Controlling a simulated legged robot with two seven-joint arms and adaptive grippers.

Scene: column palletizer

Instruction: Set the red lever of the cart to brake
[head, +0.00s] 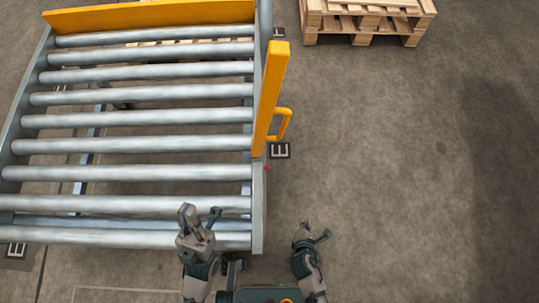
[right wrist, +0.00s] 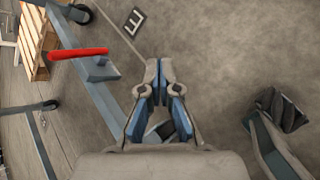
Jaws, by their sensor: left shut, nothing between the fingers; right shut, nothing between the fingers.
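The roller cart (head: 259,205) fills the left of the head view, with grey rollers and a yellow end bar. Its red lever shows in the right wrist view (right wrist: 78,53), sticking out sideways from the blue-grey lower frame (right wrist: 98,88). In the head view only a tiny red spot (head: 266,168) shows at the cart's right edge. My left gripper (head: 200,213) is shut and empty, over the cart's nearest rollers. My right gripper (head: 312,231) is shut and empty, right of the cart's near corner. In its wrist view the closed fingertips (right wrist: 159,68) are apart from the lever, to its right.
A yellow upright with a handle (head: 284,124) stands along the cart's right side. Wooden pallets (head: 366,22) stand at the back. A caster wheel (right wrist: 80,14) shows near the lever. Floor markers (head: 280,151) lie beside the cart. The floor on the right is clear.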

